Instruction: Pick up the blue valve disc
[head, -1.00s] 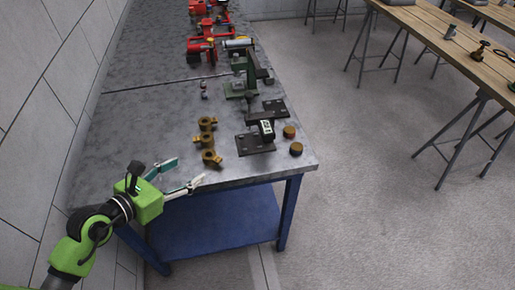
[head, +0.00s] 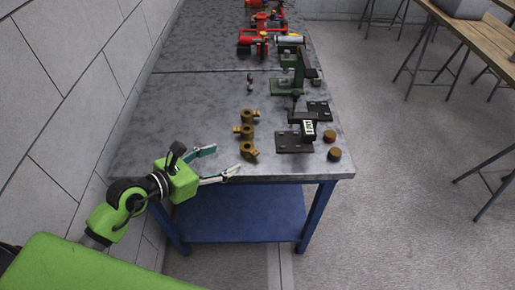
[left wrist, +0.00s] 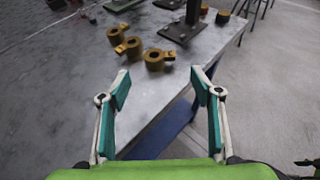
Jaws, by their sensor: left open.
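My left gripper (head: 227,160) is open and empty at the near edge of the grey-topped workbench (head: 185,120). Its two teal-lined fingers point toward the brass fittings and stand apart from them. In the left wrist view the open fingers (left wrist: 160,75) frame bare bench top and the bench edge. The nearest brass fitting (head: 249,150) lies just beyond the fingertips, and it also shows in the left wrist view (left wrist: 155,60). My right gripper is not in view.
Other brass fittings (head: 246,132) lie in a row. Red equipment (head: 262,42) and a green stand (head: 286,86) are farther back. A tiled wall borders the left; the bench's near-left top is clear.

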